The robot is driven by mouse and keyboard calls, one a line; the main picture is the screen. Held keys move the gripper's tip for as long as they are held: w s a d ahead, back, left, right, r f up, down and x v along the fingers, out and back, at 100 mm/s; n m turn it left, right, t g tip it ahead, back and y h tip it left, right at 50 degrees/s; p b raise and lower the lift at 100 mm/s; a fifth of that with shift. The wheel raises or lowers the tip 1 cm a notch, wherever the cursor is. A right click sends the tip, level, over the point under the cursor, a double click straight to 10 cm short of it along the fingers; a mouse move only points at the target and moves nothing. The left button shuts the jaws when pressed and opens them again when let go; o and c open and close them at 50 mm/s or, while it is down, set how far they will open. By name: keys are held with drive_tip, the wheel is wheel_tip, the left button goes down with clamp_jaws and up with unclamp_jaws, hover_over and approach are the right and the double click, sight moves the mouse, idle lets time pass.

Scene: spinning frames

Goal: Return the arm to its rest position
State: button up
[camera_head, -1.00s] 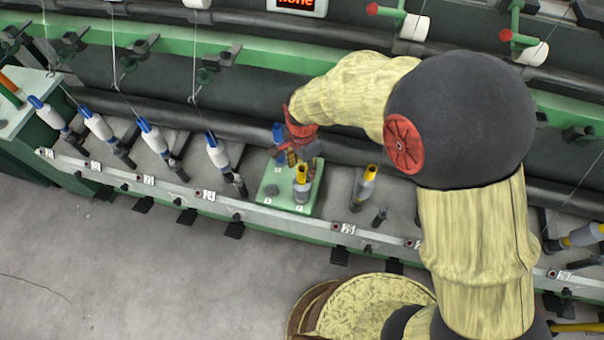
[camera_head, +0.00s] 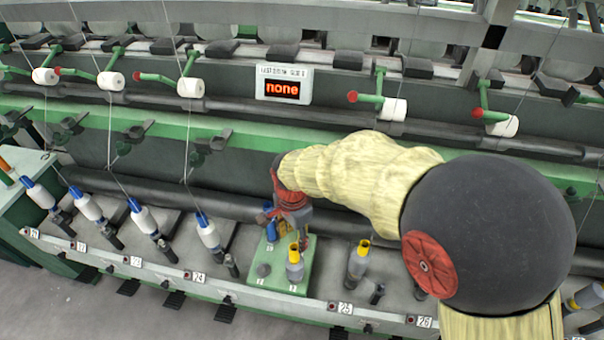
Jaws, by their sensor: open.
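My gripper (camera_head: 291,215) is red and grey and hangs at the end of my sleeved arm, just above a green tray (camera_head: 262,282) in the middle of the frame. It is open, though its fingertips are small and partly hidden. A bobbin with a yellow top (camera_head: 294,262) stands upright on the tray in front of the gripper. A blue-topped bobbin (camera_head: 271,228) stands behind it, partly covered by the gripper. I see nothing held.
Several white bobbins with blue tops, one of them here (camera_head: 144,218), lean on the machine at the left. A yellow-topped bobbin (camera_head: 359,259) stands right of the tray. A display (camera_head: 283,84) reads "none". Rail labels include 24 (camera_head: 198,277) and 25 (camera_head: 345,308).

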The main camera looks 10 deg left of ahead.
drive_tip(key=shift+s+n, duration=0.1)
drive_tip(key=shift+n, duration=0.8)
drive_tip(key=s+d+r+n+t, duration=0.2)
drive_tip(key=s+d+r, duration=0.5)
drive_tip(key=d+r, duration=0.4)
drive_tip(key=s+d+r+n+t, duration=0.3)
drive_tip(key=s+d+r+n, duration=0.2)
drive_tip(key=d+r, duration=0.6)
drive_tip(key=s+d, duration=0.2)
drive_tip(key=d, duration=0.2)
drive_tip(key=shift+d, duration=0.4)
drive_tip(key=shift+s, duration=0.1)
drive_tip(key=shift+c, duration=1)
